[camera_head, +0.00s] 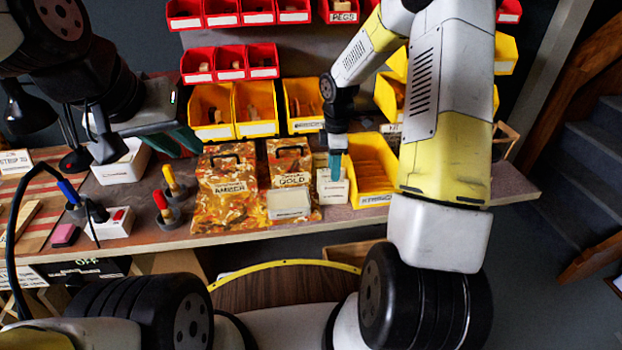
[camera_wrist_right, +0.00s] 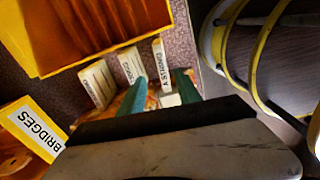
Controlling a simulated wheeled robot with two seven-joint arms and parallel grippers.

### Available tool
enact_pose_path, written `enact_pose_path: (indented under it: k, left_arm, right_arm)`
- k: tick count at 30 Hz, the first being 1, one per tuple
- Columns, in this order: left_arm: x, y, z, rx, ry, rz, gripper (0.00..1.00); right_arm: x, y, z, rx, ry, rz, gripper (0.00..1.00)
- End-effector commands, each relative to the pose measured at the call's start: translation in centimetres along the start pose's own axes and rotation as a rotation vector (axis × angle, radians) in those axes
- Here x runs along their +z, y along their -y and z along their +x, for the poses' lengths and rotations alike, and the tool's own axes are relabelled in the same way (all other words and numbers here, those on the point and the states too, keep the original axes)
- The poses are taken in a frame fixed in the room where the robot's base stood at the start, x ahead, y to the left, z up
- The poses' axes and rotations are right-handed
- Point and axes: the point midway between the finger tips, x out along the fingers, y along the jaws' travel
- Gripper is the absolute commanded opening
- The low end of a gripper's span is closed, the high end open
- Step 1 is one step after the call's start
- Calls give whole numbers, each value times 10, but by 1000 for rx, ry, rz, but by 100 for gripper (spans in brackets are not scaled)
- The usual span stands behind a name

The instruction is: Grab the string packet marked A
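In the right wrist view, a slim white packet labelled "A STRING" (camera_wrist_right: 163,62) stands beyond my right gripper (camera_wrist_right: 160,80). The gripper's two teal fingers are apart, with the A packet's near end in line with the gap between them. I cannot tell whether they touch it. Two more white labelled packets (camera_wrist_right: 130,66) (camera_wrist_right: 98,84) stand to its left. In the head view, my right gripper (camera_head: 335,165) points down over the white packets (camera_head: 333,190), whose lettering is unreadable there. My left gripper (camera_head: 176,142) hangs at the left above the bench, its teal fingers apart and empty.
A yellow bin (camera_head: 371,165) stands right beside the packets. Patterned bags marked AMBER (camera_head: 225,175) and GOLD (camera_head: 290,165), with a white box (camera_head: 289,204), stand to their left. Red and yellow bins line the back.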

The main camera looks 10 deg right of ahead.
Motion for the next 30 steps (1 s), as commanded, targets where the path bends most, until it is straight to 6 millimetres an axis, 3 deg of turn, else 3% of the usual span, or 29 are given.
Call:
enact_pose_path:
  k: [18, 26, 27, 30]
  left_arm:
    - [0, 0, 0, 0, 0, 0, 25]
    - [0, 0, 0, 0, 0, 0, 25]
    - [0, 0, 0, 0, 0, 0, 25]
    - [0, 0, 0, 0, 0, 0, 25]
  right_arm:
    - [2, 6, 75, -4, 1, -5, 40]
    - [2, 5, 78, -2, 0, -3, 40]
    - [2, 5, 78, -2, 0, -3, 38]
    - [2, 5, 78, -2, 0, -3, 18]
